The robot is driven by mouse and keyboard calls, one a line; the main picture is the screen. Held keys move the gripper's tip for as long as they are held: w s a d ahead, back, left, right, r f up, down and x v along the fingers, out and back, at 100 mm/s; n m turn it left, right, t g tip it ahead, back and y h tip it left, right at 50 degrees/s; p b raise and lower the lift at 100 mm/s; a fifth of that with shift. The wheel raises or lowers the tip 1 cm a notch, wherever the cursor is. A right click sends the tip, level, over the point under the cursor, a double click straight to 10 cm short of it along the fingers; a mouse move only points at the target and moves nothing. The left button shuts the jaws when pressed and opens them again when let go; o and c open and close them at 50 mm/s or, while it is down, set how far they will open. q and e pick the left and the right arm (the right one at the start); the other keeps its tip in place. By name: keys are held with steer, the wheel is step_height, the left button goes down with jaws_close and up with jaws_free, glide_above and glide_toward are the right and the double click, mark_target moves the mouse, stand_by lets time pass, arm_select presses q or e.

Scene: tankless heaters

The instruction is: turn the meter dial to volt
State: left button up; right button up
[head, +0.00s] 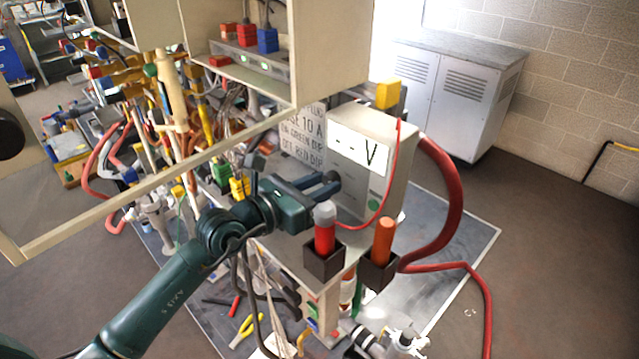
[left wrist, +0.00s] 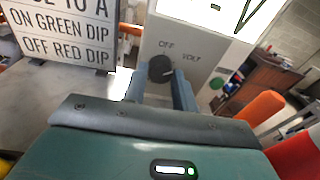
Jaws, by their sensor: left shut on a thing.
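The meter (head: 372,125) is a pale box whose screen reads "-- V". Its black dial (left wrist: 160,67) shows in the left wrist view, below the printed word OFF and left of the word VOLT. A pale mark on the dial appears toward its right side. My left gripper (head: 333,184) reaches the meter's front from the left. Its two blue-grey fingers (left wrist: 159,85) stand on either side of the dial and are shut on it. In the head view the gripper hides the dial. My right gripper is in neither view.
A red-and-white probe (head: 325,230) and an orange one (head: 384,238) stand in black holders just right of the gripper. A red cable (head: 447,190) loops right of the meter. A sign (head: 304,135) stands behind.

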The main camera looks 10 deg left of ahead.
arm_select(q)
steer(key=shift+m, duration=0.5)
steer(key=o, duration=1)
steer(key=shift+c, duration=0.2)
steer(key=shift+s, duration=0.1)
steer(key=b+v, duration=0.3)
steer(key=v, duration=0.9)
steer(key=shift+s+a+r, duration=0.2)
steer(key=shift+s+a, duration=0.05)
steer(key=shift+s, duration=0.15)
